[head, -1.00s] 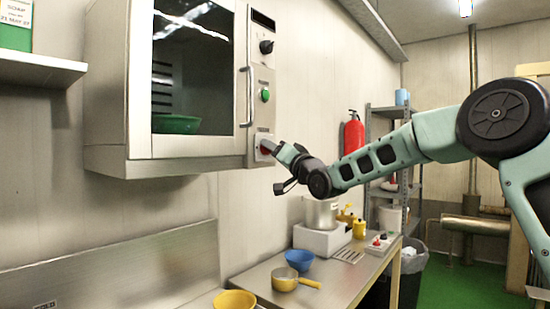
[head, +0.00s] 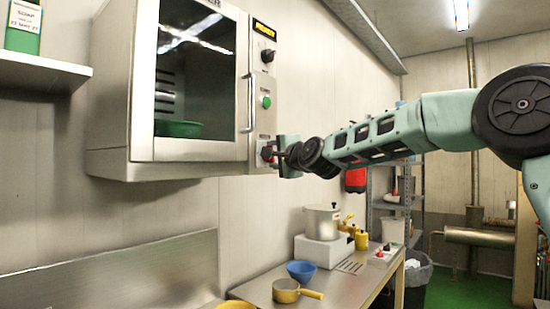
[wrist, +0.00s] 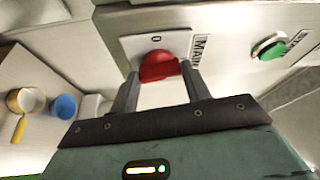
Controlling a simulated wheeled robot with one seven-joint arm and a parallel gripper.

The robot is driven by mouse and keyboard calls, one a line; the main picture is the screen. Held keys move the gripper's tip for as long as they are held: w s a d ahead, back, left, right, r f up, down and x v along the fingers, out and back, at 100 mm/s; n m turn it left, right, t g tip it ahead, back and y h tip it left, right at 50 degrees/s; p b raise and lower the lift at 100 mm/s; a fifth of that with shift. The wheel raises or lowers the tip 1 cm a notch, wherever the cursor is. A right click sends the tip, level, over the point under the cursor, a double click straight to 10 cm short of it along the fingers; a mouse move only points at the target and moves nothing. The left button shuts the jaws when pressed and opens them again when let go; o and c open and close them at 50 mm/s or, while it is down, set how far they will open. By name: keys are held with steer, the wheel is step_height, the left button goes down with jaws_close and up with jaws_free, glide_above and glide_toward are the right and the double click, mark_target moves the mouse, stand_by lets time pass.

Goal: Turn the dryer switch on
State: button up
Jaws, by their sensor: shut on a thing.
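The dryer (head: 112,110) is a pale wall cabinet with a glass door and a control panel on its right side. Its red switch (wrist: 158,66) sits on a white plate with a "0" above it, at the low end of the panel; in the head view the switch (head: 267,152) is partly hidden by my gripper. My gripper (wrist: 160,78) is shut on the red switch, one finger on each side. In the head view my gripper (head: 279,153) reaches the panel from the right. The panel display (head: 264,30) glows orange.
A green button (wrist: 268,47) and a black knob (head: 268,56) are on the same panel. The door handle (head: 249,103) stands out close to my gripper. Below are a steel table with a blue bowl (head: 301,271), a yellow-handled pan (head: 286,291) and a pot (head: 322,221).

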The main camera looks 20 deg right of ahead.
steer(key=shift+m, duration=0.8)
steer(key=o, duration=1)
steer(key=shift+d, duration=0.1)
